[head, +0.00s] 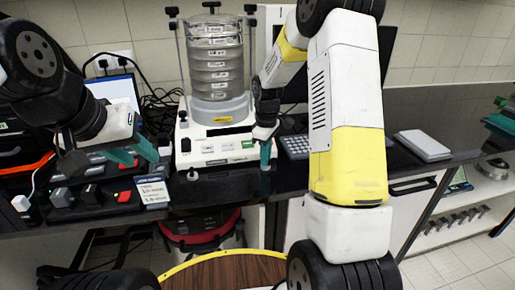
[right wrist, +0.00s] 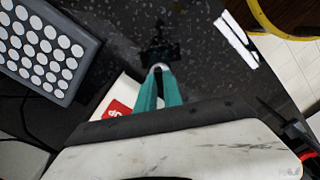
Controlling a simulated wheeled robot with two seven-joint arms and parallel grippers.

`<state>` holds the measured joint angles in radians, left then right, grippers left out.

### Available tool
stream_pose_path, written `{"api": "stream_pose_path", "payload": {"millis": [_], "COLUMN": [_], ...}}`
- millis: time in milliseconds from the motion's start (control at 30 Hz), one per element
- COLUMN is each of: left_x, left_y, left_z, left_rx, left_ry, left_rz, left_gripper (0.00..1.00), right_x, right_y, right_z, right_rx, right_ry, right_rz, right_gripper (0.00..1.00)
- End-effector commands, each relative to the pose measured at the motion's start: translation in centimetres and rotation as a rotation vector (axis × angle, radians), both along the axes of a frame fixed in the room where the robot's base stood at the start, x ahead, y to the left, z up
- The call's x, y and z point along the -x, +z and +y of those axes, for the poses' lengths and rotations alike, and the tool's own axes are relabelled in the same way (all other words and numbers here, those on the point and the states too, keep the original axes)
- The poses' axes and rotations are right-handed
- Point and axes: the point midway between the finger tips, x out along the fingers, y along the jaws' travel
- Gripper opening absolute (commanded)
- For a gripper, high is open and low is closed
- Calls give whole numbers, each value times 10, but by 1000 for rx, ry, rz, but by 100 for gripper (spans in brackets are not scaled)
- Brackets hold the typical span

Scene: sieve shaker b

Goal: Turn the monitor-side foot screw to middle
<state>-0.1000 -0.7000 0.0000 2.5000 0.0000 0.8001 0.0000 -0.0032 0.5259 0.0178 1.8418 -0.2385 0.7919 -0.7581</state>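The sieve shaker (head: 215,142) stands on the dark bench, a white base under a stack of clear sieves. Its monitor-side foot screw is under the base's front right corner, mostly hidden in the head view by my right gripper (head: 265,155). In the right wrist view the teal fingers of my right gripper (right wrist: 160,85) close together at their tips around a small pale round part (right wrist: 160,67), which looks like that foot screw. The other front foot screw (head: 192,175) shows at the front left. My left gripper (head: 134,153) is open and empty, left of the shaker.
A keypad (head: 296,146) lies just right of the shaker; it also shows in the right wrist view (right wrist: 45,45). A white pad (head: 423,146) lies farther right. Dark blocks, a red button (head: 124,197) and a label card (head: 153,192) are at the left. A dark monitor (head: 387,48) stands behind my right arm.

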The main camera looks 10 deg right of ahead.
Motion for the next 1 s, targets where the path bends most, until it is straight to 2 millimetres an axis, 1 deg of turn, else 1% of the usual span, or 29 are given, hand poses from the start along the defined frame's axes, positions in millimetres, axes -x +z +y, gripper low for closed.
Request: {"api": "stream_pose_path", "payload": {"millis": [267, 467, 667, 1000], "left_x": [0, 0, 0, 0], "left_y": [0, 0, 0, 0], "left_z": [0, 0, 0, 0], "left_rx": [0, 0, 0, 0], "left_ry": [0, 0, 0, 0], "left_rz": [0, 0, 0, 0], "left_gripper": [36, 36, 36, 36], "right_x": [0, 0, -1, -1], "right_y": [1, 1, 1, 1], "right_z": [0, 0, 0, 1], "right_rx": [0, 0, 1, 0], "right_ry": [-14, -84, -227, -538], "right_rz": [-1, -1, -2, -3], "right_gripper": [0, 0, 0, 0]}}
